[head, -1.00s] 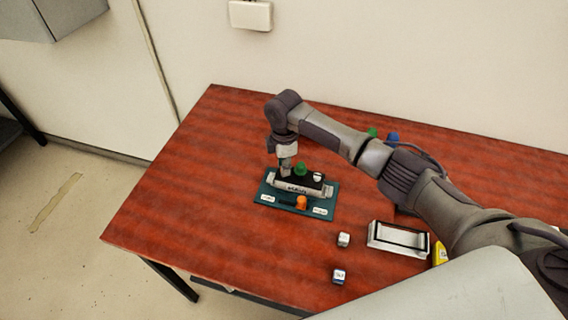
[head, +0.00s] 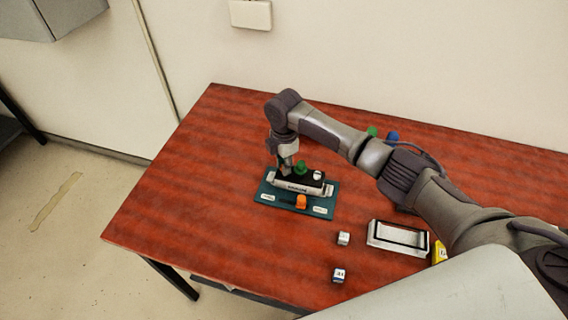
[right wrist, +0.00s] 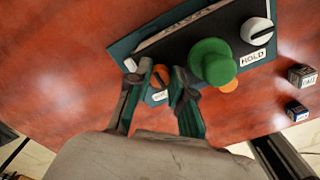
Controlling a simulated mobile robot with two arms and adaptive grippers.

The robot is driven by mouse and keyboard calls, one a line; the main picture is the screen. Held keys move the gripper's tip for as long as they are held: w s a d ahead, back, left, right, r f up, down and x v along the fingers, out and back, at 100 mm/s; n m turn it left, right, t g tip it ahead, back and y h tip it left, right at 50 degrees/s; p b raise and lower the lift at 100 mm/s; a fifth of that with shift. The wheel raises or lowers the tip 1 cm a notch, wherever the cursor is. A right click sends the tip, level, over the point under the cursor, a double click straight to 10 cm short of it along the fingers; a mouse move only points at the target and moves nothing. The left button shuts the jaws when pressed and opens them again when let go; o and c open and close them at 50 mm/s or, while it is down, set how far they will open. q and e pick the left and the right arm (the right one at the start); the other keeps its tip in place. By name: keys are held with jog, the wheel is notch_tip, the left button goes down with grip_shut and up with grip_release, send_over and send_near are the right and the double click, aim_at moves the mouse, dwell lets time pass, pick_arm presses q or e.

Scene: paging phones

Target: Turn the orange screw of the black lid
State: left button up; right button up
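The black lid (head: 290,176) sits on a teal base (head: 265,189) on the red table, with a green knob (head: 301,168) and a white knob (head: 318,176). My right gripper (head: 287,168) points down at the lid's left end. In the right wrist view, a small orange piece (right wrist: 159,78), seemingly the screw, shows between my right fingertips (right wrist: 161,80). The fingers stand apart with it between them; whether they press on it is unclear. The green knob (right wrist: 212,62) stands beside the right finger. My left gripper is not in view.
Two small labelled cubes (head: 343,238) (head: 339,275) lie at front right. A white open frame (head: 398,238) and a yellow object (head: 439,252) lie further right. Green and blue pieces (head: 392,137) show behind my arm. The table's left side is clear.

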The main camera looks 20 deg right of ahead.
jog(key=o, duration=0.4)
jog(key=shift+o, duration=0.2)
notch_tip(320, 180, up, 12)
dwell(0.7)
